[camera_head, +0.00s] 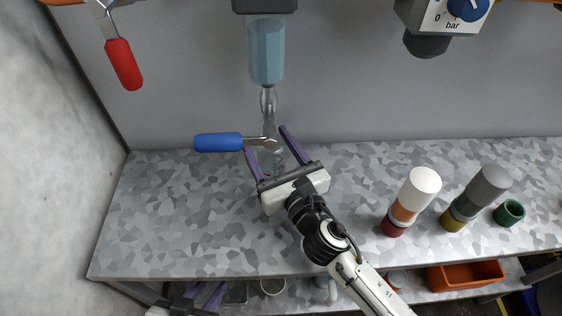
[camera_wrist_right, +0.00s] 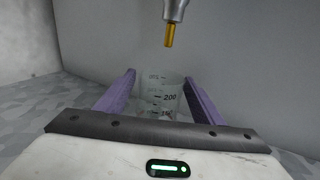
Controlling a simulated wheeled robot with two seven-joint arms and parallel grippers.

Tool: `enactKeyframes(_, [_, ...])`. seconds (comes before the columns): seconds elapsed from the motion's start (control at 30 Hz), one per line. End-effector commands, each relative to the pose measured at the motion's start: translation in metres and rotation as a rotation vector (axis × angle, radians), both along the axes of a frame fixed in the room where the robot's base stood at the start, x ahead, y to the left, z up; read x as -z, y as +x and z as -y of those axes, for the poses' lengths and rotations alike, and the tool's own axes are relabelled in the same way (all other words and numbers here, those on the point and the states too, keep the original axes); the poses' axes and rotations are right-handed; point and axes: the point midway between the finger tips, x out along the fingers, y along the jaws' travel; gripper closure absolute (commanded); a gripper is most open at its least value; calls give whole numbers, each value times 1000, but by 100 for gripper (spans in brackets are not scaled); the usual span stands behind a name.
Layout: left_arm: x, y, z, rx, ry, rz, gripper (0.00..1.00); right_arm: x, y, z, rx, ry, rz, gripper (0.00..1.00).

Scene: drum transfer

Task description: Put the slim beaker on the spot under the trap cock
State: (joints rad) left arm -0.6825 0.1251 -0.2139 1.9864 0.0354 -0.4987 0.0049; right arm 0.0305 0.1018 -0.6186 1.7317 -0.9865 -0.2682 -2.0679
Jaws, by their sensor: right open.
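The slim beaker (camera_wrist_right: 160,98), clear with a printed scale, is between the fingers of my open right gripper (camera_wrist_right: 160,92). In the head view, the beaker (camera_head: 271,161) appears upright near the wall, partly hidden by the blue-handled trap cock (camera_head: 218,142). My right gripper (camera_head: 267,140) reaches around it from the front, fingers apart. The cock's brass outlet tip (camera_wrist_right: 169,36) hangs above and slightly right of the beaker in the wrist view. The spot is not discernible. My left gripper (camera_head: 203,294) is low at the front left, fingers apart.
A blue-filled trap vessel (camera_head: 266,50) hangs above the cock. A red handle (camera_head: 123,65) and a bar gauge box (camera_head: 443,18) are overhead. The counter's left (camera_head: 160,215) is clear.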

Motion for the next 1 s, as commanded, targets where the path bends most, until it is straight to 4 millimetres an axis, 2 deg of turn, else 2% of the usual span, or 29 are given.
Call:
enactKeyframes(0.03, [0, 0, 0, -1, 1, 0, 69, 1, -12, 5, -1, -1, -3, 38])
enactKeyframes(0.2, [2, 0, -1, -1, 1, -1, 69, 2, -47, 20, 0, -1, -2, 38])
enactKeyframes(0.4, [6, -1, -1, 0, 2, -4, 69, 2, -77, 32, 1, 0, -1, 38])
enactKeyframes(0.6, [4, 0, 0, 2, 3, -1, 69, 0, -87, 37, 1, -1, 1, 38])
enactKeyframes(1.0, [2, 0, 0, 3, 1, 3, 69, 1, -88, 38, 2, 6, -5, 38])
